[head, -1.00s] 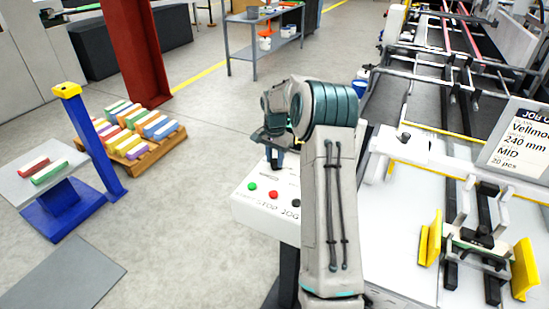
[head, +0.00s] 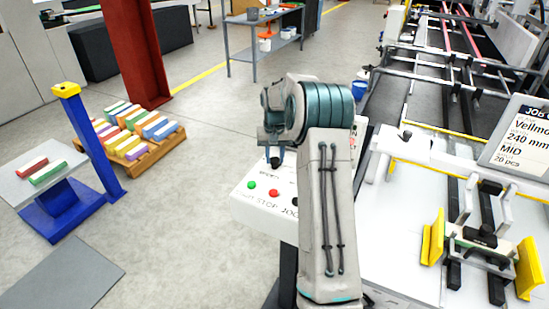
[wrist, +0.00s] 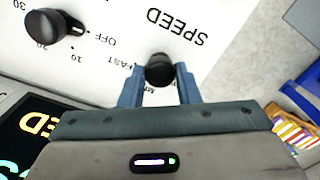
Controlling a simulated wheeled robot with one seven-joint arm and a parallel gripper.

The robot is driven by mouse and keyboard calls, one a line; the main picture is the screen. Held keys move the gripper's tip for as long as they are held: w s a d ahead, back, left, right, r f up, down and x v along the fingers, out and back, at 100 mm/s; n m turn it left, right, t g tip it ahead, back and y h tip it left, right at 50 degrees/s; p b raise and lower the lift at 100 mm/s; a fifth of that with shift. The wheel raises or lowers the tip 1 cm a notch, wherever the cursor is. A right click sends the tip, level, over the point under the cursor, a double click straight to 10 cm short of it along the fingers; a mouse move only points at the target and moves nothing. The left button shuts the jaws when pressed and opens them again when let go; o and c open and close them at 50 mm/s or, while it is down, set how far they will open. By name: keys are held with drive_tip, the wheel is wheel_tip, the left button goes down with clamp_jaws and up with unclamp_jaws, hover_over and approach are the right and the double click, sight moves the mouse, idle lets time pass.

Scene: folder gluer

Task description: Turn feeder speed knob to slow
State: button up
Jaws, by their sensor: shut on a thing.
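The feeder speed knob (wrist: 159,71) is a small black round knob on a white panel, under the printed word SPEED, in the wrist view. The word FAST shows just left of it; other lettering is partly covered by my fingers. My gripper (wrist: 160,88) has its two blue fingers on either side of the knob and is shut on it. I cannot make out a pointer on the knob. In the head view, my gripper (head: 273,150) is at the far end of the white control panel (head: 262,212), and my arm hides part of the panel.
A second, larger black knob (wrist: 48,25) with OFF and number marks sits left on the panel. Green (head: 252,185) and red (head: 273,193) buttons are near my gripper. A pallet of coloured cartons (head: 130,135) and a blue stand (head: 62,215) are to the left.

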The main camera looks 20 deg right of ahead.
sight(275, 159)
drive_tip(key=n, duration=0.4)
drive_tip(key=shift+n, duration=0.3)
drive_tip(key=n, duration=0.3)
drive_tip(key=shift+n, duration=0.4)
drive_tip(key=n, duration=0.4)
drive_tip(key=shift+r, duration=0.1)
drive_tip(key=shift+n, duration=2)
drive_tip(key=o, duration=1)
drive_tip(key=shift+c, duration=0.2)
wheel_tip(275, 159, up, 14)
drive_tip(key=b, duration=0.1)
drive_tip(key=shift+b, duration=0.35)
